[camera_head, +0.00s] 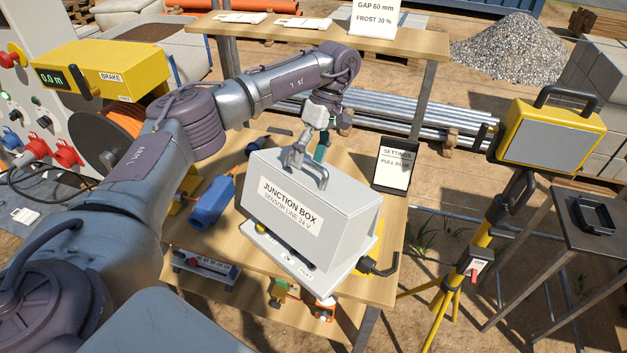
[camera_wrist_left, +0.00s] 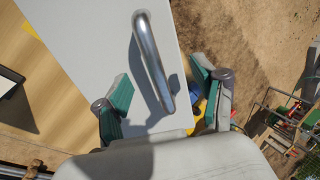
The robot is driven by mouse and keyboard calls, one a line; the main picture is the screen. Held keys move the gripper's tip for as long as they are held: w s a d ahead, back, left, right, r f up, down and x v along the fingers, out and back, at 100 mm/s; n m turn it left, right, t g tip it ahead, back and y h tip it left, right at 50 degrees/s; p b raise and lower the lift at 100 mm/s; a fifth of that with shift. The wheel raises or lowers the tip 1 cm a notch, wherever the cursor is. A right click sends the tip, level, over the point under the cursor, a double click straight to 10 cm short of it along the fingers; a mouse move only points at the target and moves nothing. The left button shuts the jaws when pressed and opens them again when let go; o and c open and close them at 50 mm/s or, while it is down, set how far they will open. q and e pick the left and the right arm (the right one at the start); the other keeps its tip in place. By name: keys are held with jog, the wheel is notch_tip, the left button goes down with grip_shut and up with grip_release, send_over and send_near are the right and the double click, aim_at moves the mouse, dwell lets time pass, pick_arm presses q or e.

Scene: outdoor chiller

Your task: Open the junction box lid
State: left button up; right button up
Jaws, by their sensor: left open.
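The grey junction box (camera_head: 312,212) stands on the wooden workbench (camera_head: 390,275), its front labelled "JUNCTION BOX SENSOR LINE 24 V". Its lid looks down; a pale strip with print shows below the front edge. A metal bar handle (camera_wrist_left: 152,62) is on the pale lid top in the left wrist view. My left gripper (camera_head: 309,160) is over the lid top at this handle, fingers pointing down. In the left wrist view, its green-padded fingers (camera_wrist_left: 160,88) are apart on either side of the handle. Whether they touch it cannot be told. My right gripper is not in view.
A blue connector (camera_head: 212,203) lies left of the box. A dark-framed settings card (camera_head: 396,164) stands behind it to the right. A black cable elbow (camera_head: 380,267) sticks out at its right. A yellow tripod device (camera_head: 548,135) stands farther right. A shelf (camera_head: 400,42) spans behind.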

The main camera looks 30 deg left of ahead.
pick_arm(q)
jog(key=p+v, duration=0.4)
jog(key=v, duration=0.3)
dwell(0.3)
jog(key=v, duration=0.7)
jog(key=shift+r, duration=0.25)
